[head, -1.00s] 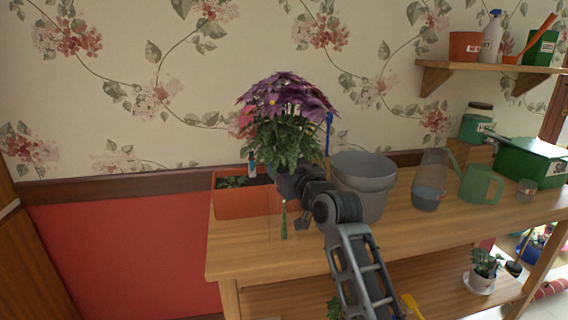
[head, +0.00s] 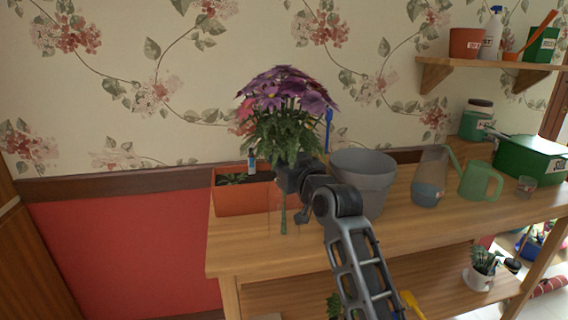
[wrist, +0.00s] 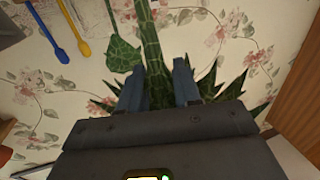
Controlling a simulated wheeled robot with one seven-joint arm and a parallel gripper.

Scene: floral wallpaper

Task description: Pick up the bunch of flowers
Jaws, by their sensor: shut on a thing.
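The bunch of flowers (head: 285,105) has purple blooms, a pink one at its left side, and dense green leaves. It is upright above the workbench in the head view. My gripper (head: 291,176) is shut on it below the leaves and partly hides the stems. The green stem ends show below my gripper. In the wrist view, a thick green stem (wrist: 151,45) runs between my two fingers (wrist: 160,88), with pointed leaves around them. Whether the stem ends touch the bench cannot be told.
The wooden workbench (head: 245,255) holds an orange planter (head: 240,199) left of my gripper, grey pots (head: 366,175) close on its right, and a green watering can (head: 480,182). A wall shelf (head: 490,66) is at upper right. Blue (wrist: 50,33) and yellow (wrist: 76,28) tools hang by the wall.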

